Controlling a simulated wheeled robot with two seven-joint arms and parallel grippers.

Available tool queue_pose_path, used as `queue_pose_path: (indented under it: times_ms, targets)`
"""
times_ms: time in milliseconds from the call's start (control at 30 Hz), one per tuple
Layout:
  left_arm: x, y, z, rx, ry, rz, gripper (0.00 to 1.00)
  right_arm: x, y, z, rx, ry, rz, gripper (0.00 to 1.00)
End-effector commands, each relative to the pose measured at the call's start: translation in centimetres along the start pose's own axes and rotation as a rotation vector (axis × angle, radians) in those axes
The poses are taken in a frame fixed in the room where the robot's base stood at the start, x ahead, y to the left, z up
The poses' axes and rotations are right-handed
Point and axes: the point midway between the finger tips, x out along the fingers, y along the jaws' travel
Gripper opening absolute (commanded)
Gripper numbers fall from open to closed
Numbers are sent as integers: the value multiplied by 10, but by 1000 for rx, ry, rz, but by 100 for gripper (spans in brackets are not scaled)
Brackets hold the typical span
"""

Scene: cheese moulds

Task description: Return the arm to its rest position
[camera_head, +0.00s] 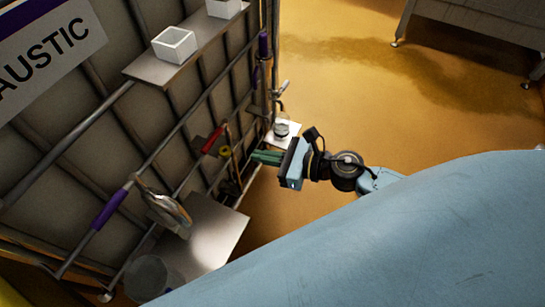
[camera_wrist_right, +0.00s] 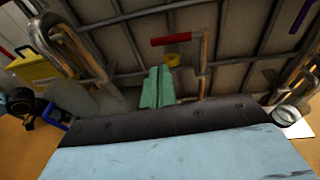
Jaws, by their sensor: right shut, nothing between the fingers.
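My right gripper (camera_head: 266,158) is in the middle of the head view, with its green fingers pointing left toward the wall rack (camera_head: 185,110). The fingers are together with nothing between them. In the right wrist view the shut green fingers (camera_wrist_right: 157,88) point at the rack, just below a red-handled tool (camera_wrist_right: 172,41). That red-handled tool also shows in the head view (camera_head: 213,140), to the left of the fingertips. I cannot tell whether the fingertips touch anything.
A shelf (camera_head: 150,70) on the rack holds white square containers (camera_head: 174,45). A lower metal shelf (camera_head: 215,232) and a clear bucket (camera_head: 146,277) are at lower left. A small plate with a jar (camera_head: 282,128) is close to my right gripper. Open floor (camera_head: 350,80) lies behind and right.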

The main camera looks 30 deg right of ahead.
Motion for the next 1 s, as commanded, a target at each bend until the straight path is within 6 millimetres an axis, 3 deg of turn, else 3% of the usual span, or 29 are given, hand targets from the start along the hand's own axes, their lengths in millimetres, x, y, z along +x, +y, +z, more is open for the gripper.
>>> queue_pose_path:
  times_ms: [200, 500, 633, 767, 900, 1000]
  targets:
    - [-7, 0, -10, -2, 18, 0, 36, -20, 2, -1, 1, 1, -1, 0]
    - [-8, 1, -3, -3, 6, 2, 36, -22, 2, 0, 2, 0, -1, 0]
    - [-8, 0, -2, -2, 11, 1, 36, -23, -8, -12, 107, 13, -42, 0]
    - [8, 0, 13, 4, -7, 1, 36, -31, -36, -55, 460, 43, -189, 0]
    - [22, 3, 38, 15, -26, 7, 36, -58, -64, -135, 1022, 47, -457, 0]
    - [30, 5, 58, 23, -38, 11, 36, -88, -67, -197, 1419, 11, -682, 0]
